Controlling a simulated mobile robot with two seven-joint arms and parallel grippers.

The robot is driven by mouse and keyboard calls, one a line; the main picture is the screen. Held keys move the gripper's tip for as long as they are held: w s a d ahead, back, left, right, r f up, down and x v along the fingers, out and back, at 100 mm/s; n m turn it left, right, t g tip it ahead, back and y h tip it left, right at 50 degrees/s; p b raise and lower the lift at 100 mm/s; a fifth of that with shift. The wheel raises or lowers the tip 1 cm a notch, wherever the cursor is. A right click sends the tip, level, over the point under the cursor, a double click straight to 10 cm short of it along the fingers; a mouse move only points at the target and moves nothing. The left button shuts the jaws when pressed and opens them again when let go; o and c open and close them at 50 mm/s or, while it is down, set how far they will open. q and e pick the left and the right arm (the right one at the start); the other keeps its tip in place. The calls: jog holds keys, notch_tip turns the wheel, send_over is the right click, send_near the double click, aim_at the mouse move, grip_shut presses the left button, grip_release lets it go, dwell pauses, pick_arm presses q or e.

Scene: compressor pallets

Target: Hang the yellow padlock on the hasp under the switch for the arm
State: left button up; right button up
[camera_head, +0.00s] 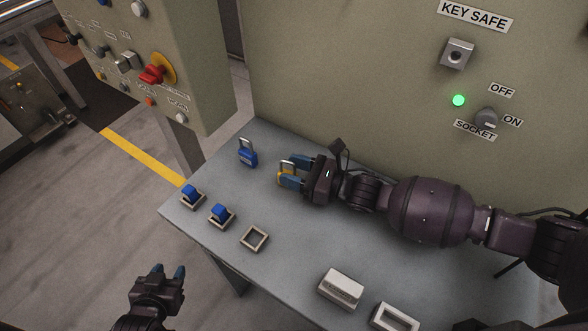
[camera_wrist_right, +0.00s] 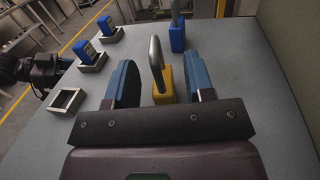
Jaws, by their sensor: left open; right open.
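The yellow padlock (camera_wrist_right: 164,84) stands upright on the grey table, its metal shackle up, between the two blue fingers of my right gripper (camera_wrist_right: 165,85) in the right wrist view. A gap shows on both sides, so the gripper is open around it. In the head view the yellow padlock (camera_head: 287,170) is partly hidden by the right gripper (camera_head: 291,171). My left gripper (camera_head: 168,274) is open and empty, off the table's front left edge. The control box (camera_head: 185,60) at upper left carries a red switch (camera_head: 152,74) on a yellow disc. I cannot make out a hasp clearly.
A blue padlock (camera_head: 247,155) stands behind the yellow one. Two blue items (camera_head: 190,192) sit in small holders at the table's left edge, next to an empty square holder (camera_head: 254,238). A pale block (camera_head: 341,289) and a frame (camera_head: 394,318) lie at the front. The key safe panel (camera_head: 370,80) rises behind.

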jog(key=v, duration=1)
jog(key=shift+s+d+f+b, duration=0.25)
jog(key=shift+s+b, duration=0.1)
jog(key=shift+s, duration=0.15)
